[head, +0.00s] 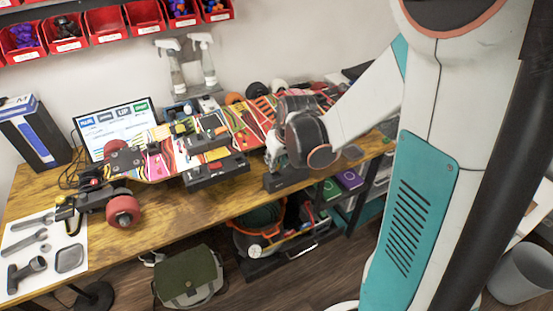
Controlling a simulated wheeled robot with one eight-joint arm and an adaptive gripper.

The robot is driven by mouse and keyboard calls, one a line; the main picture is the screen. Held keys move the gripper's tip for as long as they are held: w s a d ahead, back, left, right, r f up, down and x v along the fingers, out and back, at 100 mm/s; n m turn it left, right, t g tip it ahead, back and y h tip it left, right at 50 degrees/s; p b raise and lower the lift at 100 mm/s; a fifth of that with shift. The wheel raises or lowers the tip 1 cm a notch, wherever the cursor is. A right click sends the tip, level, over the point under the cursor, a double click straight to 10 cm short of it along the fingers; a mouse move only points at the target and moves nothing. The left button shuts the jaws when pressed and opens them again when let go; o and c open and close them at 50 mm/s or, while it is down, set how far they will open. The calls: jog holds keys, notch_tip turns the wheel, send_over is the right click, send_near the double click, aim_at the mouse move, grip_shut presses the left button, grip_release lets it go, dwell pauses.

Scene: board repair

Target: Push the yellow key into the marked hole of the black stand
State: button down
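My gripper (273,153) is at the front edge of the wooden table, right of centre, partly hidden by my own wrist. It points down just above a small black block (285,179). I cannot tell whether its fingers are open, shut or holding something. Larger black holders (215,173) stand to its left, in front of the colourful skateboard deck (243,124). I cannot tell which black piece is the stand with the marked hole, and no mark shows. I cannot make out the yellow key; it may be hidden by my gripper or too small to see.
The skateboard's truck with red wheels (123,211) sits at the table's left front. A monitor (113,127) and spray bottles (208,62) stand behind. Bare wood (155,216) shows along the front edge.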

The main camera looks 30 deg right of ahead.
jog(key=shift+f, duration=1.5)
dwell(2.4)
jog(key=c, duration=1.1)
grip_release()
jog(key=shift+r+p, duration=1.2)
jog(key=shift+r, duration=0.45)
jog(key=shift+r+p, duration=2.15)
jog(key=shift+r, duration=0.75)
